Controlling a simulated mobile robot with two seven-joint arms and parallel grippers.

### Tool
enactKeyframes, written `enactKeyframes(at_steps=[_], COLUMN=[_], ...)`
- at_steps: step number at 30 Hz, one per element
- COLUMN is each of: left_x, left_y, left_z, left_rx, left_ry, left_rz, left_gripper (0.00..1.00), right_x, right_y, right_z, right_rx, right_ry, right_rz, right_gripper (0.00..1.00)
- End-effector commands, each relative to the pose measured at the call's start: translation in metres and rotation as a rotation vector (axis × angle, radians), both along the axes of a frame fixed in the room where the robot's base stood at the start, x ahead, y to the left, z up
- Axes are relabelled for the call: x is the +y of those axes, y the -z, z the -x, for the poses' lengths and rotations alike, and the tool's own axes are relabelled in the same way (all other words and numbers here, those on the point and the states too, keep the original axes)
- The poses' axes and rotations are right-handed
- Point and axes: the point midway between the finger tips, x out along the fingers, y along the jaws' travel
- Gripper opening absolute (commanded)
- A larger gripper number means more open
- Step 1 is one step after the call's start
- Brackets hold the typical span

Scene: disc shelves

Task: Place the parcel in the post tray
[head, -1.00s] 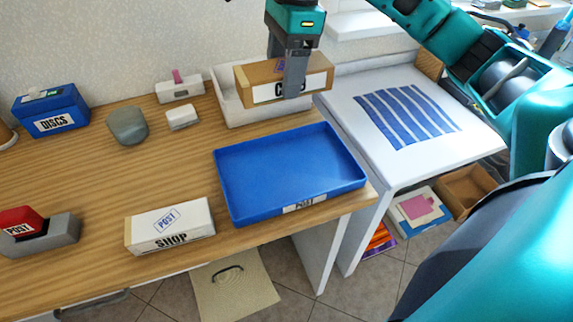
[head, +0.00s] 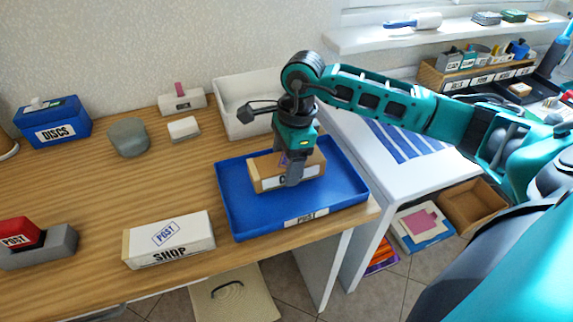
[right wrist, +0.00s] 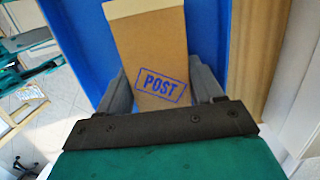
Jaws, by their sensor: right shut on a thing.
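The parcel is a brown cardboard box (head: 266,178) with a white label on its front side. My right gripper (head: 292,178) is shut on it from above. The parcel is inside the outline of the blue post tray (head: 240,218), whose front rim is labelled POST. I cannot tell whether its underside touches the tray floor. In the right wrist view the parcel (right wrist: 152,45) sits between the two fingers (right wrist: 160,88), with a blue POST stamp on its face, and blue tray (right wrist: 80,30) shows behind it. My left gripper is not in view.
A white SHOP box (head: 170,240) stands left of the tray. A white bin (head: 235,100) is behind it. A blue DISCS box (head: 52,122), a grey lump (head: 128,137) and a red POST stamp (head: 18,233) are further left. A white side table (head: 350,140) adjoins on the right.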

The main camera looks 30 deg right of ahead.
Motion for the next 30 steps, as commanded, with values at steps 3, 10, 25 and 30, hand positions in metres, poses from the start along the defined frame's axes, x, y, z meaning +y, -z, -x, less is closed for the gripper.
enactKeyframes(at_steps=[3, 10, 25, 30], left_x=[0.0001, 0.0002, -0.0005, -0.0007], left_y=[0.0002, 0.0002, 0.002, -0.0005], left_z=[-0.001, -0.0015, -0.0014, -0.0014], left_rx=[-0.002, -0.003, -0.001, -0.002], left_ry=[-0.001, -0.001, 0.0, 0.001], left_rz=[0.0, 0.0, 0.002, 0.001], left_gripper=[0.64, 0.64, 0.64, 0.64], right_x=[0.0004, 0.0003, 0.0002, 0.0002], right_y=[0.0127, 0.0127, 0.0151, 0.0127], right_z=[0.0003, -0.0001, 0.0002, 0.0001], right_rx=[0.0, -0.001, 0.0, 0.0], right_ry=[-0.001, -0.001, -0.001, -0.001], right_rz=[0.0, -0.001, 0.0, 0.0], right_gripper=[0.3, 0.3, 0.92, 0.92])
